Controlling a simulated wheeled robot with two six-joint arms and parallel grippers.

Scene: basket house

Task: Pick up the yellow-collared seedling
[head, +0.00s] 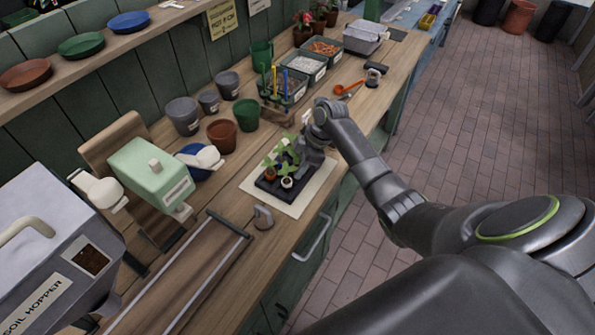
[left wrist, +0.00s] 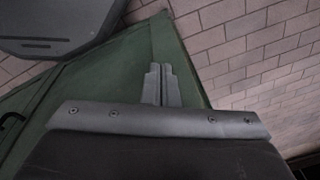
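A small black tray (head: 266,190) with seedlings (head: 283,158) stands on a pale mat (head: 307,199) on the wooden bench in the head view. Two collars show at its front: one orange-brown (head: 270,174) and one white (head: 287,182). I cannot make out a yellow collar; leaves and my gripper cover the back of the tray. My right gripper (head: 302,160) is low at the tray's right side, close against the leaves. Its fingertips are hidden, so its opening and any hold cannot be told. My left gripper (left wrist: 160,70) shows in the left wrist view, fingers together and empty.
Pots, one brown (head: 222,135) and one green (head: 246,115), stand behind the tray. A rack with coloured sticks (head: 275,85) and bins (head: 305,65) lie farther back. A green machine (head: 150,175) and a soil hopper (head: 50,270) stand left. A grey knob (head: 263,217) is near the mat.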

